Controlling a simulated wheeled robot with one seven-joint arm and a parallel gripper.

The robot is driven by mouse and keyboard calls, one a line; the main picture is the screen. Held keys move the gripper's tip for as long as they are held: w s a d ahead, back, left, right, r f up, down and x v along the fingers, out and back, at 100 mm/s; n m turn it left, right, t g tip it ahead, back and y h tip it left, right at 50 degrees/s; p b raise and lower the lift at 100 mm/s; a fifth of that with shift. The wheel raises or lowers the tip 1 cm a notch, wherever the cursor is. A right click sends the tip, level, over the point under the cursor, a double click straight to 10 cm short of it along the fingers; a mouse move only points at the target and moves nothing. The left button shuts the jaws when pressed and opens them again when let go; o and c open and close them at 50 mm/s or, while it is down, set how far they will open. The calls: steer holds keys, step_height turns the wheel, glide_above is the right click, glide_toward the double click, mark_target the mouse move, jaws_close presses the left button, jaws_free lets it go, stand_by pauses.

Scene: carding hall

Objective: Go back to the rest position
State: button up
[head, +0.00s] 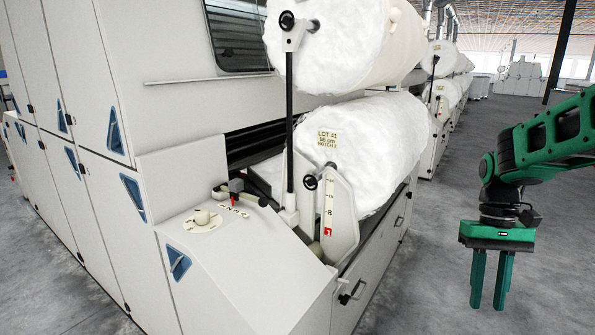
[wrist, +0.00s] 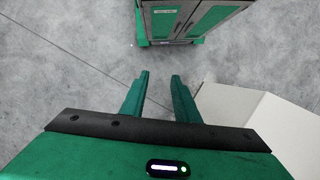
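My gripper (head: 490,279) hangs at the right of the head view, pointing down over the bare floor, beside the carding machine and apart from it. Its two green fingers are parallel with a clear gap between them. In the wrist view my gripper (wrist: 160,78) also shows its fingers apart, with only grey floor between them. Nothing is held.
The pale carding machine (head: 240,270) fills the left and middle. It carries a white fibre roll (head: 375,140) with a lot label, a second roll (head: 350,45) above, and a dial (head: 202,217). More machines (head: 440,90) recede behind. Grey floor (head: 430,270) lies open at right.

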steer(key=s+d+m+t, duration=0.2)
steer(key=s+m+t, duration=0.2)
steer(key=s, duration=1.3)
steer(key=shift+s+r+h, duration=0.15)
steer(key=shift+r+h, duration=0.1)
steer(key=shift+h, duration=0.05)
steer(key=shift+w+f, duration=0.25)
steer(key=shift+w, duration=0.35)
